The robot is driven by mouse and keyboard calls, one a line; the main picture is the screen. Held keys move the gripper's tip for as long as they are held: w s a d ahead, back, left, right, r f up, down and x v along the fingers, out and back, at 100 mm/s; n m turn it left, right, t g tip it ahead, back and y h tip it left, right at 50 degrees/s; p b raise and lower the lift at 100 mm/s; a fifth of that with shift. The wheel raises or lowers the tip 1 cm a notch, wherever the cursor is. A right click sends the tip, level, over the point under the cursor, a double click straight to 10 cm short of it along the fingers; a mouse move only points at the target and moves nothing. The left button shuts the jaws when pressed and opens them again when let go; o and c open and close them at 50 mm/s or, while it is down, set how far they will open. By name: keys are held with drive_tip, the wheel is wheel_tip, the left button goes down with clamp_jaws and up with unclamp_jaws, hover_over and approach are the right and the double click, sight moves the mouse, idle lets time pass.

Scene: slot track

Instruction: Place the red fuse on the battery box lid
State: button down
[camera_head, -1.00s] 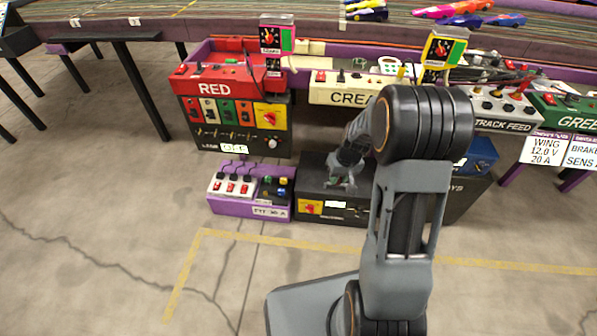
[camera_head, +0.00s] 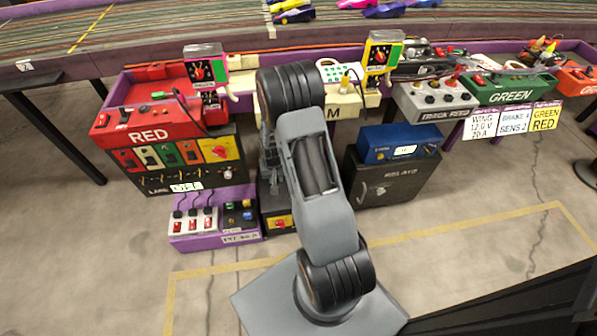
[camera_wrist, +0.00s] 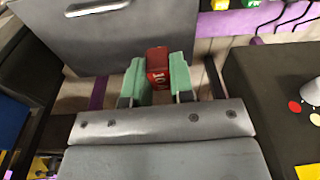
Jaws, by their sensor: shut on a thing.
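The red fuse (camera_wrist: 157,66) is between the green-tipped fingers of my gripper (camera_wrist: 157,80) in the wrist view. The gripper is shut on it. In the head view my arm hides the gripper and the fuse. A low black box with a yellow-and-red switch (camera_head: 280,222) stands on the floor behind my arm. It may be the battery box, but its label and most of its lid are hidden. I cannot tell the fuse's height above any surface.
A purple tray (camera_head: 215,244) with red and dark modules stands left of the low box. A RELAYS case (camera_head: 400,185) carrying a blue box (camera_head: 390,143) stands to the right. Behind are the RED panel (camera_head: 150,135) and the track table. The front floor is mostly clear.

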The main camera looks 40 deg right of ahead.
drive_tip(key=shift+m, duration=0.4)
drive_tip(key=d+f+b, duration=0.1)
drive_tip(key=d+f, duration=0.2)
drive_tip(key=d, duration=0.1)
drive_tip(key=d+f+b, duration=0.2)
drive_tip(key=d+f, duration=0.1)
drive_tip(key=d, duration=0.2)
drive_tip(key=d+f+b, duration=0.2)
drive_tip(key=d+f, duration=0.2)
drive_tip(key=d, duration=0.1)
drive_tip(key=shift+s+f, duration=0.1)
drive_tip(key=shift+s, duration=0.3)
drive_tip(key=shift+d+f, duration=0.1)
drive_tip(key=shift+f, duration=0.15)
drive_tip(key=shift+d+f+b, duration=0.2)
drive_tip(key=shift+f+b, duration=0.95)
drive_tip(key=shift+f, duration=0.5)
drive_tip(key=shift+f, duration=0.15)
drive_tip(key=c, duration=1)
unclamp_jaws()
drive_tip(key=r+p, duration=0.1)
drive_tip(key=r, duration=0.1)
drive_tip(key=r+p, duration=0.1)
drive_tip(key=r, duration=0.2)
drive_tip(key=r+p, duration=0.1)
drive_tip(key=r, duration=0.1)
drive_tip(key=shift+s+a+r, duration=0.15)
drive_tip(key=shift+s+r, duration=0.2)
drive_tip(key=shift+r, duration=0.05)
